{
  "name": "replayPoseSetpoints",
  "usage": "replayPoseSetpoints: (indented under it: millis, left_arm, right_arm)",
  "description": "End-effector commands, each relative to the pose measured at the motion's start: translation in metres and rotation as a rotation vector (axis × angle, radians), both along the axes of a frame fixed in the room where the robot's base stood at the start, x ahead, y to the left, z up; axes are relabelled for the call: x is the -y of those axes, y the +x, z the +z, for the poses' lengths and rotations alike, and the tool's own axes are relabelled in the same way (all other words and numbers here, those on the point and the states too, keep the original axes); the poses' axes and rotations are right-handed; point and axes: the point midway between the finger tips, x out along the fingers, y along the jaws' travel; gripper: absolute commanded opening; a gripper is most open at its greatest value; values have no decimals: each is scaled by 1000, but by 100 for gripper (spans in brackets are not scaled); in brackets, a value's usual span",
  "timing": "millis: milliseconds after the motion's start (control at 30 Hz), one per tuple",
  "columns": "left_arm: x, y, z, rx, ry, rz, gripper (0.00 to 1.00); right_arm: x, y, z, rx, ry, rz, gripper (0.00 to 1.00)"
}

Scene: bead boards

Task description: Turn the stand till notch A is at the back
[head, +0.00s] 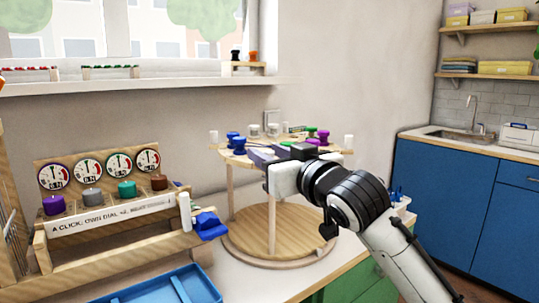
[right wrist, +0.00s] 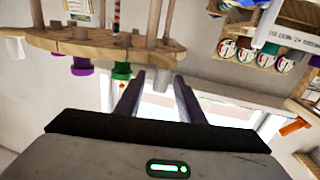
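The stand has a round wooden base (head: 238,240), upright posts and a wooden top disc (head: 240,161) with blue, green, purple and white knobs around it. I cannot make out notch A or any letter on it. My right gripper (head: 266,154) is at the near side of the top disc and hides part of it. I cannot tell whether a finger touches. My left gripper is not in view.
Left of the stand is a wooden rack with several dials (head: 88,170) and coloured cylinders. A blue piece (head: 208,224) sits at its right end, and a blue tray (head: 165,287) lies in front. The wall and window sill (head: 130,84) are behind. Blue cupboards (head: 450,190) stand right.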

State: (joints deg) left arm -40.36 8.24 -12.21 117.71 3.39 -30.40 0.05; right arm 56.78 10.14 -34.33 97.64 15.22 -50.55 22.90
Motion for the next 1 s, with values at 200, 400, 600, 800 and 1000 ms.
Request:
replayPoseSetpoints:
  millis: [200,400,600,800,1000]
  left_arm:
    - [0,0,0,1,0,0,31]
    - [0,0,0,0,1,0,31]
    - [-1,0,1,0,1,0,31]
    - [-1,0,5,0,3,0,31]
    - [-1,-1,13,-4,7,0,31]
  right_arm:
    - [0,0,0,1,0,0,24]
    - [0,0,0,0,0,0,0]
    - [1,0,0,0,0,1,0]
    - [8,-1,2,1,-1,20,0]
    - [26,-2,2,0,-1,69,0]
